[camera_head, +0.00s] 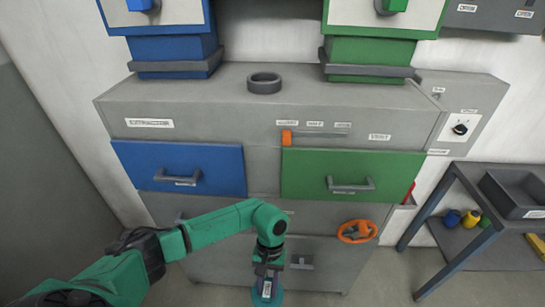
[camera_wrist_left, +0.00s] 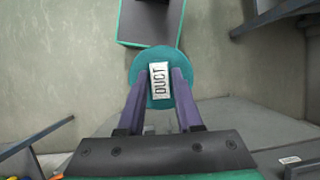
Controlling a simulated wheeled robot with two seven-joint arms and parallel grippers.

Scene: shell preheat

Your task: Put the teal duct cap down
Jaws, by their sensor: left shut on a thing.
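The teal duct cap (camera_wrist_left: 138,62) is a round disc with a white label reading DUCT on its raised grip. My left gripper (camera_wrist_left: 157,88) is shut on that grip, with a finger on each side of the label. In the head view, the left gripper (camera_head: 268,270) points down low in front of the grey cabinet, and the cap (camera_head: 267,299) shows below it at the bottom edge. Whether the cap touches anything underneath cannot be told. My right gripper is not in view.
The grey cabinet (camera_head: 210,103) has a dark ring (camera_head: 264,83) on top, a blue drawer (camera_head: 215,158) and a green drawer (camera_head: 390,166). An orange handwheel (camera_head: 357,231) sits low on its front. A dark-framed table (camera_head: 455,172) with a grey tray (camera_head: 515,193) stands at right.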

